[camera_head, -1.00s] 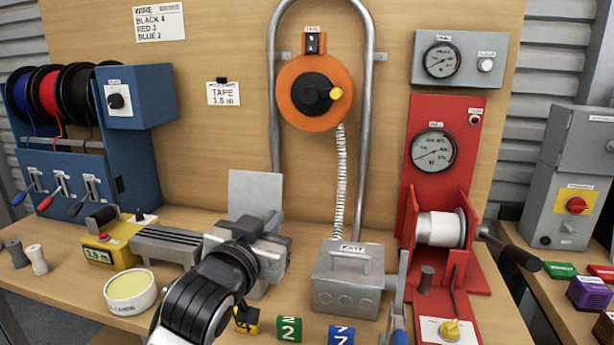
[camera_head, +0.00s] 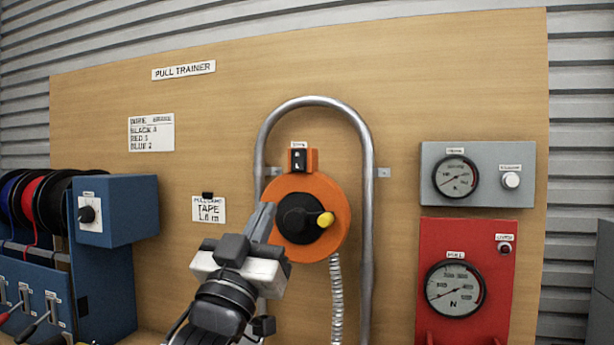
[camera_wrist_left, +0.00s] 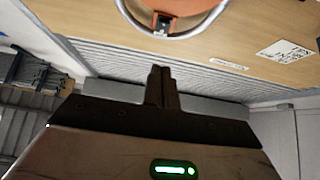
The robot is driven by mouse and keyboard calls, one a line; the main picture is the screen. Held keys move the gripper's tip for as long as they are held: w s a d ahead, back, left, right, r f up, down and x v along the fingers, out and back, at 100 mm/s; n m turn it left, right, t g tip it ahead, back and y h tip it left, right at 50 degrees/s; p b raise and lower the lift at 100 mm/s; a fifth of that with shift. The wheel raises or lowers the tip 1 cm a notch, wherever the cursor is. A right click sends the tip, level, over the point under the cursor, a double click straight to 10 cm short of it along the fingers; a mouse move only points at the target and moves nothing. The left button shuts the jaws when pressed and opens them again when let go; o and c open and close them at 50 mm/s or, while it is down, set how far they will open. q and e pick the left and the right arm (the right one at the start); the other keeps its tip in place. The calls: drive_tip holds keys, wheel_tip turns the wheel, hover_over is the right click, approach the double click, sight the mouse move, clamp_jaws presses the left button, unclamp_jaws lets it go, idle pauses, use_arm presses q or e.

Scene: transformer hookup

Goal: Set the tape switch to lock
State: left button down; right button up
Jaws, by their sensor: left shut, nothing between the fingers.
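The tape switch (camera_head: 299,160) is a small black rocker on an orange block at the top of the tape reel, under a small white label. Which way it is set is too small to tell. The orange reel (camera_head: 337,235) has a black hub and a yellow crank knob (camera_head: 325,219). My left gripper (camera_head: 263,220) is shut and empty, its fingers pointing up in front of the reel's left edge, below and left of the switch. The left wrist view shows its closed fingertips (camera_wrist_left: 160,70), with the switch (camera_wrist_left: 162,22) above them in the picture, apart from them.
A grey conduit hoop (camera_head: 367,200) arches around the reel and switch. Left are a tape card (camera_head: 209,210) and a blue wire-spool unit (camera_head: 130,205). Right are a grey gauge panel (camera_head: 440,195) and a red gauge panel (camera_head: 500,285). The board above the hoop is clear.

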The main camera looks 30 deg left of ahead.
use_arm(q)
drive_tip(key=p, duration=0.4)
approach(297, 159)
wheel_tip(297, 159, up, 5)
drive_tip(key=shift+w+a+f, duration=0.2)
drive_tip(key=shift+w+f, duration=0.05)
drive_tip(key=shift+w, duration=0.5)
drive_tip(key=shift+w+a+f, duration=0.2)
drive_tip(key=shift+w+f, duration=0.05)
drive_tip(key=shift+w, duration=0.45)
drive_tip(key=shift+w+a+f, duration=0.25)
drive_tip(key=shift+w+f, duration=0.05)
drive_tip(key=shift+w, duration=0.45)
use_arm(e)
drive_tip(key=shift+s+d+r+n, duration=0.3)
drive_tip(key=shift+s+d+r, duration=0.1)
drive_tip(key=shift+s+r, duration=0.1)
